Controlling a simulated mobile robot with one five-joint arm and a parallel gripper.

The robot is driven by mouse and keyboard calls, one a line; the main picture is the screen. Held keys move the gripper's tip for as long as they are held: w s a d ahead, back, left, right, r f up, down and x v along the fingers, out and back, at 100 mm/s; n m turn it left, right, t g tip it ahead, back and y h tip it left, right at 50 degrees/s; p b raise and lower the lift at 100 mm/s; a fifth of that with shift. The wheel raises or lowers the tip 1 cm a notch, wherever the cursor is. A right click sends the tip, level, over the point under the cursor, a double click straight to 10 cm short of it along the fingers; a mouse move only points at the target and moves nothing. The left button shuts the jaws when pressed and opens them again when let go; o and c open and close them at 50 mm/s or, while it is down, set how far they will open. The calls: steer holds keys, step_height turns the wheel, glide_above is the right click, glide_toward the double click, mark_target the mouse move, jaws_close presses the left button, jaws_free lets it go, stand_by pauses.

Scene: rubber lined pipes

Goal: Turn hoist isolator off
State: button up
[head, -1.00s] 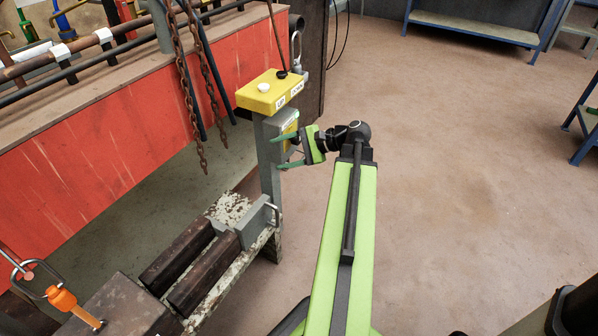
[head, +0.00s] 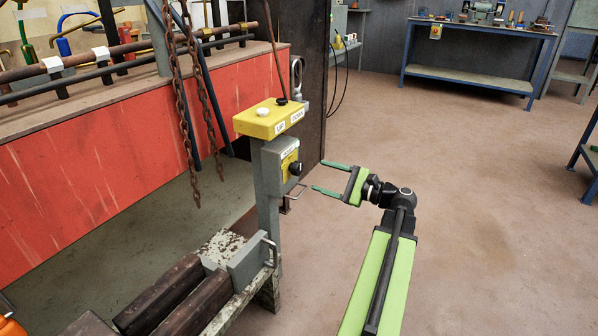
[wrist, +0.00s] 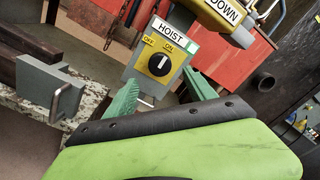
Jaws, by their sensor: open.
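The hoist isolator (head: 272,168) is a grey box on a grey post, with a yellow plate and a black knob (head: 295,168) on its right face. In the wrist view the isolator (wrist: 135,76) carries a HOIST label, with OFF at left and ON at right. Its round black knob (wrist: 160,65) has a white mark, which seems to lean towards ON. My gripper (head: 325,177) is open and empty, apart from the isolator and to its right. In the wrist view its green fingers (wrist: 162,76) spread below and to either side of the knob.
A yellow UP/DOWN control box (head: 268,118) sits above the isolator. Rusty chains (head: 205,100) hang to the left before a red panel (head: 90,170). A metal loop (head: 294,197) juts out below the isolator.

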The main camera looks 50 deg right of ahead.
mark_target(300, 170)
steer(key=x, duration=0.8)
steer(key=shift+w+a, duration=0.1)
steer(key=shift+w, duration=0.25)
